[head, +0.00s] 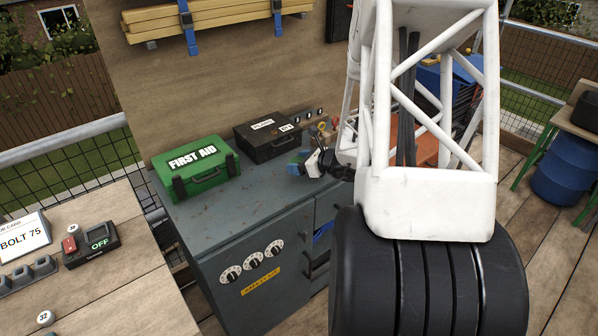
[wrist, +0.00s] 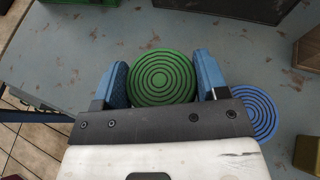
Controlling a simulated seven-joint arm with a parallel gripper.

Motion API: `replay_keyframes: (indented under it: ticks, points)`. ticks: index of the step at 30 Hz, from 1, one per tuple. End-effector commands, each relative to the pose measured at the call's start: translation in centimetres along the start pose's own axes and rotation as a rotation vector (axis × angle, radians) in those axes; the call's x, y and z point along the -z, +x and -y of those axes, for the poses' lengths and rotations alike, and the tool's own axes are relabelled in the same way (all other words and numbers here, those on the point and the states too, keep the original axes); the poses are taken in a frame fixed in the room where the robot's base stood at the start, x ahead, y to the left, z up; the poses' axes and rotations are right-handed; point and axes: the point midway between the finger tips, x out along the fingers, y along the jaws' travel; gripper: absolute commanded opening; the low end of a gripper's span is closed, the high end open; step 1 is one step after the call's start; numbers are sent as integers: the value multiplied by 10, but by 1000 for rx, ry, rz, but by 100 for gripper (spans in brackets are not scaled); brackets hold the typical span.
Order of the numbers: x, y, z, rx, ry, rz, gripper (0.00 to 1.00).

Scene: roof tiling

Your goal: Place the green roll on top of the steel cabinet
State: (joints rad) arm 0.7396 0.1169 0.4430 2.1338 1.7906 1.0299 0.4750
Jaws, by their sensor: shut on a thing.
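The green roll (wrist: 160,78) shows its round, ringed end in the wrist view, between the blue fingers of my gripper (wrist: 163,80). The fingers are shut on its two sides. In the head view my gripper (head: 302,163) is over the top of the steel cabinet (head: 220,208), at its right part; the roll is mostly hidden there. The cabinet's worn grey-blue top also fills the wrist view (wrist: 90,40) behind the roll. I cannot tell whether the roll touches that top.
A blue ringed roll (wrist: 252,112) is close right of my gripper. A green first aid box (head: 205,170) and a black case (head: 268,138) stand on the cabinet's left and back. Bare top lies in front of them. A workbench (head: 120,270) is at left.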

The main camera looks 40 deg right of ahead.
Motion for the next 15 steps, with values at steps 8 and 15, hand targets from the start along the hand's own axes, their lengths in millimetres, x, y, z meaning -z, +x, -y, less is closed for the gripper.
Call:
replay_keyframes:
  ticks: [8, 15]
  points:
    - [7, 3, 0, 0, 1, 0, 41]
    - [26, 11, 0, -1, 1, 0, 41]
